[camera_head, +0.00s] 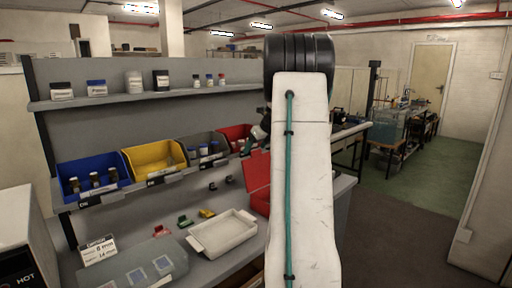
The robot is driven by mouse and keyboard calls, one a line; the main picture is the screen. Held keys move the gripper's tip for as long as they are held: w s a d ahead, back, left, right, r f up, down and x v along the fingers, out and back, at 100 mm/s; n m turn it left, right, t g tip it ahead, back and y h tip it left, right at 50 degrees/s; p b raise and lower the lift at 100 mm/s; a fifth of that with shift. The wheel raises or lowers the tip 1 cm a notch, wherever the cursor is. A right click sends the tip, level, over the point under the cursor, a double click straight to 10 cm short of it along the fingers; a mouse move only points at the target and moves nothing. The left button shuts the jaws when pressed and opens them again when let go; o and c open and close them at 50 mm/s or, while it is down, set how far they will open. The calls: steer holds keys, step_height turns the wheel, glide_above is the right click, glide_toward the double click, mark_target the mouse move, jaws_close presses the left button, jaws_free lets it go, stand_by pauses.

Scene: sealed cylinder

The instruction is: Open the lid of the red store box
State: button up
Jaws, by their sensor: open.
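A red box (261,204) stands on the grey bench, right of the white tray. My own pale arm with its green cable covers its right part. A flat red panel (257,172) rises at the back of the box and looks like its lid, tilted up. The hinge and the inside of the box cannot be made out.
A white tray (222,234) and a grey translucent case (137,266) lie on the bench. Small red, green and yellow pieces lie behind the tray. Blue (92,173), yellow (153,157) and red bins line the shelf above. Open floor (400,205) lies to the right.

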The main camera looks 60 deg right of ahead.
steer(key=v, duration=0.7)
steer(key=shift+s+r, duration=0.15)
steer(key=shift+r, duration=0.15)
